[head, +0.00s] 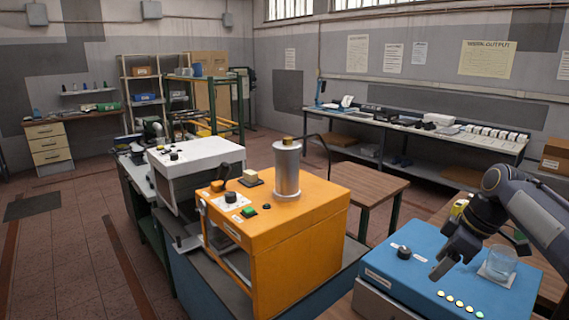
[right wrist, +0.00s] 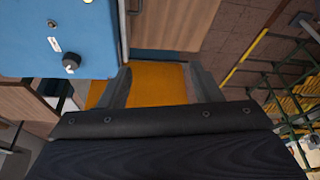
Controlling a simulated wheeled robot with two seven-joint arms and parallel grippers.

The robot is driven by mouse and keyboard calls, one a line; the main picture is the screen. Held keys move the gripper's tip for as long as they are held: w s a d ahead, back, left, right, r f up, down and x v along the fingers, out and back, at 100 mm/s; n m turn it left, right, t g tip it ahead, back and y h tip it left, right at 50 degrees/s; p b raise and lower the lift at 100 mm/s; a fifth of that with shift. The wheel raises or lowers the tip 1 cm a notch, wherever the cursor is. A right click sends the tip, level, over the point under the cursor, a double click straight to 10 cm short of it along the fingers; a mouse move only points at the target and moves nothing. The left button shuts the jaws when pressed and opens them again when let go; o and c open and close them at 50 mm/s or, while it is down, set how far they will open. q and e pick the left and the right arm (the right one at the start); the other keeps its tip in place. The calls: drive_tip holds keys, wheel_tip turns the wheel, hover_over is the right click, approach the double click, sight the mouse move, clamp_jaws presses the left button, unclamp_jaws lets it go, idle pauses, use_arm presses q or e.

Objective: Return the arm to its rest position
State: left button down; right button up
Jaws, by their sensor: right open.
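My right arm comes in from the right edge of the head view. Its right gripper (head: 453,260) hangs above the blue box (head: 394,266), which has a black knob (head: 404,252) on top. The right wrist view shows the two fingers of the right gripper (right wrist: 162,80) spread apart. Nothing is held between them, and an orange surface (right wrist: 160,84) shows beyond. The blue box also fills the upper left of that view (right wrist: 30,35). My left gripper is in neither view.
A clear glass (head: 501,262) stands on the blue box close beside the gripper. An orange machine (head: 285,225) with a metal cylinder (head: 287,168) stands left of it. A white machine (head: 200,160) is behind that. A wooden table (head: 365,180) and long bench (head: 430,130) lie farther back.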

drive_tip(key=s+a+f+m+t+b, duration=0.1)
drive_tip(key=s+a+m, duration=0.2)
drive_tip(key=s, duration=0.4)
drive_tip(key=s+a+m, duration=0.2)
drive_tip(key=s+a, duration=0.1)
drive_tip(key=s, duration=0.4)
drive_tip(key=s+a+f+m+t, duration=0.1)
drive_tip(key=s+a+f+m, duration=0.2)
drive_tip(key=s+f, duration=0.3)
drive_tip(key=s+a+f+m+t+b, duration=0.1)
drive_tip(key=s+a+f+m, duration=0.2)
drive_tip(key=s+f, duration=0.3)
drive_tip(key=shift+s+a+m, duration=0.4)
drive_tip(key=shift+s+m, duration=0.1)
drive_tip(key=shift+s, duration=0.7)
